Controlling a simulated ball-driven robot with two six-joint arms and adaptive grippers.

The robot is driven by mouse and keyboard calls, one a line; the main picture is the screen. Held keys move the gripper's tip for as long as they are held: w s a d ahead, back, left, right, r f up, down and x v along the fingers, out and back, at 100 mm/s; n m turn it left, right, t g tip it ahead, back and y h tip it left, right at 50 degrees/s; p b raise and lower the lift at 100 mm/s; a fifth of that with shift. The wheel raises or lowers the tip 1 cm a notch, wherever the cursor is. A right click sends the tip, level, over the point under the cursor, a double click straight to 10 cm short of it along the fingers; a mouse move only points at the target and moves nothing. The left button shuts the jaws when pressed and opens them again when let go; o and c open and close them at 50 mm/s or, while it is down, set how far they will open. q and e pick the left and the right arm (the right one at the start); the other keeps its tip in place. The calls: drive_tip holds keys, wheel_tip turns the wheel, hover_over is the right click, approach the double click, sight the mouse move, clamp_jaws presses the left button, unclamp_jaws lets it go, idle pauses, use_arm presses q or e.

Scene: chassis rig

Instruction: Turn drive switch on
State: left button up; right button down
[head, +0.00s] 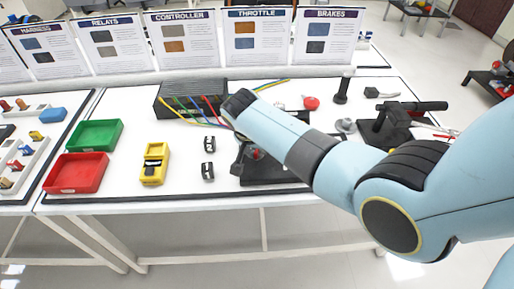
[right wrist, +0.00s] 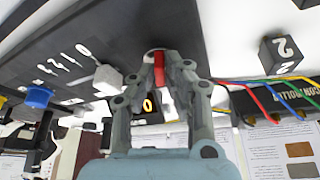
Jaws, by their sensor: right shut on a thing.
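In the right wrist view my right gripper (right wrist: 158,72) has its two fingers closed on a small red piece (right wrist: 158,68), which looks like the switch lever. It is at the edge of a dark panel (right wrist: 70,45) with white markings. A yellow "0" mark shows just below the red piece, between the fingers. In the head view my right arm reaches over the black rig base (head: 275,172) and hides most of the gripper and the switch. Which way the lever is set cannot be told. My left gripper is not in view.
A black controller box (head: 185,98) with coloured wires stands behind the rig. A pedal-like black device (head: 398,128) stands to the right.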

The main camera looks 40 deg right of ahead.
drive_tip(key=shift+w+m+g, duration=0.1)
drive_tip(key=shift+m+g, duration=0.2)
drive_tip(key=shift+m, duration=0.5)
drive_tip(key=c, duration=1.4)
unclamp_jaws()
drive_tip(key=v, duration=1.2)
drive_tip(key=shift+a, duration=0.25)
drive_tip(key=shift+f, duration=0.1)
